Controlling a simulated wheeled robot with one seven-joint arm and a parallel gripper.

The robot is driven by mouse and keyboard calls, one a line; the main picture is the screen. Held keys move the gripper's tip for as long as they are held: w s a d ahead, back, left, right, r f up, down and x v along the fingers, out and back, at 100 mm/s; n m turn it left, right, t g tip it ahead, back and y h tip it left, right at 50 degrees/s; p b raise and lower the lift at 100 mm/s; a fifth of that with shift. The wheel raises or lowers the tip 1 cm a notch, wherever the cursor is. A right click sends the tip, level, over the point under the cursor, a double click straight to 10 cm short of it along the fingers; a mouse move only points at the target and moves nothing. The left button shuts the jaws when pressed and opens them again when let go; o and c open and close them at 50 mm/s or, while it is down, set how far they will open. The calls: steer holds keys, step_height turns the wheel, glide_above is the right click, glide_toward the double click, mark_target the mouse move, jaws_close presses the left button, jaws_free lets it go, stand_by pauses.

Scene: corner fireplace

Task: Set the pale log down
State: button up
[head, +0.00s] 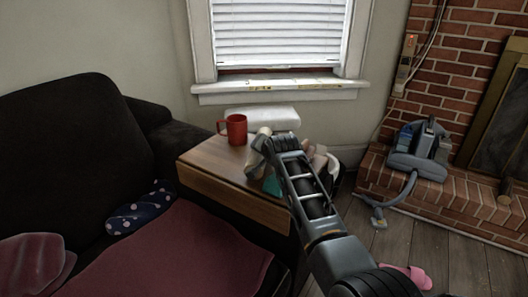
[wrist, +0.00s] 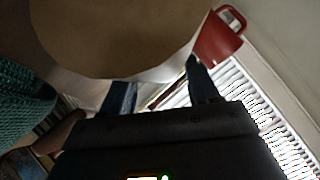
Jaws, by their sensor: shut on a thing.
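The pale log (wrist: 125,35) fills the top of the wrist view, its round tan end facing the camera. My gripper (wrist: 160,88) is shut on it, with one dark finger on each side. In the head view my gripper (head: 268,145) is over the right part of the wooden side table (head: 215,168). A pale piece of the log (head: 257,138) shows beside the gripper; my arm hides the rest. I cannot tell whether the log touches the table top.
A red mug (head: 236,129) stands on the table left of my gripper, close to the log in the wrist view (wrist: 220,38). Teal cloth (wrist: 25,100) lies nearby. A dark sofa (head: 80,140) is left; a vacuum cleaner (head: 420,150) sits on the brick hearth.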

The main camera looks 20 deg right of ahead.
steer(key=o, duration=1.6)
